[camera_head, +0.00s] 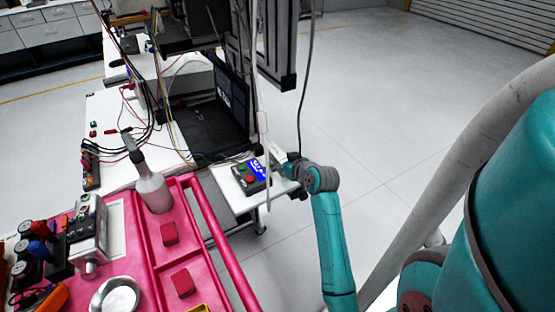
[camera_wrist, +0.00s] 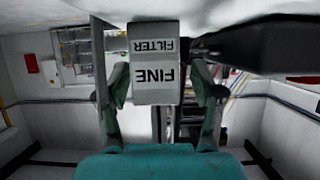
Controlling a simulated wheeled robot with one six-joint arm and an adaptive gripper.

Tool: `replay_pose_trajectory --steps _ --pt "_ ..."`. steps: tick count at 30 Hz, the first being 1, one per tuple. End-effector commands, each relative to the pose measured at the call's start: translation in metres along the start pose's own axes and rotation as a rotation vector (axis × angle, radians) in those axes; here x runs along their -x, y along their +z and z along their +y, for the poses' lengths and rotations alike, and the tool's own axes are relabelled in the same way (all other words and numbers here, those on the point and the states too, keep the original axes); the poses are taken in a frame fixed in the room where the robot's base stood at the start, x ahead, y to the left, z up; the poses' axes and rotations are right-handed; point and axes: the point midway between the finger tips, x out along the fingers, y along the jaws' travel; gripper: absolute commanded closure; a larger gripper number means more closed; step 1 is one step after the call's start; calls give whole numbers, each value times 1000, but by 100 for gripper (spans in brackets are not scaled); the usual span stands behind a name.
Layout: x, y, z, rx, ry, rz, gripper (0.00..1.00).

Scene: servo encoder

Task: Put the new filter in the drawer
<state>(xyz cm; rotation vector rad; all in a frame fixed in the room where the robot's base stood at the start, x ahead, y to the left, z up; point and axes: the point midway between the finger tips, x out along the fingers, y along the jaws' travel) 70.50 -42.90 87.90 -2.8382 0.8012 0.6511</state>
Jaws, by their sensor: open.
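A pale grey box marked "FINE FILTER" (camera_wrist: 155,95), its lettering upside down, fills the middle of the wrist view. My gripper (camera_wrist: 160,82) is open, with one finger on each side of this box. I cannot tell whether the fingers touch it. In the head view my gripper (camera_head: 287,162) is at the right end of a small white table, where the filter is too small to make out clearly. I cannot tell which drawer is meant; drawer fronts (camera_head: 40,32) show on a far cabinet at the upper left.
A control box (camera_head: 250,176) with a blue display and coloured buttons stands on the small table (camera_head: 233,203). A laptop (camera_head: 232,100) stands behind. Open floor lies right.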

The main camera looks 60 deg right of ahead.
Motion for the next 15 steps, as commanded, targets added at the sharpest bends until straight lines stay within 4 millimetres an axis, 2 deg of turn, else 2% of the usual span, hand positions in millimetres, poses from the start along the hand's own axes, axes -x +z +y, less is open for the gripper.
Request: replay_pose_trajectory --steps 6,15 --pt "-28 -2 2 1 -1 0 33" --pt "-34 -2 3 0 0 1 33"
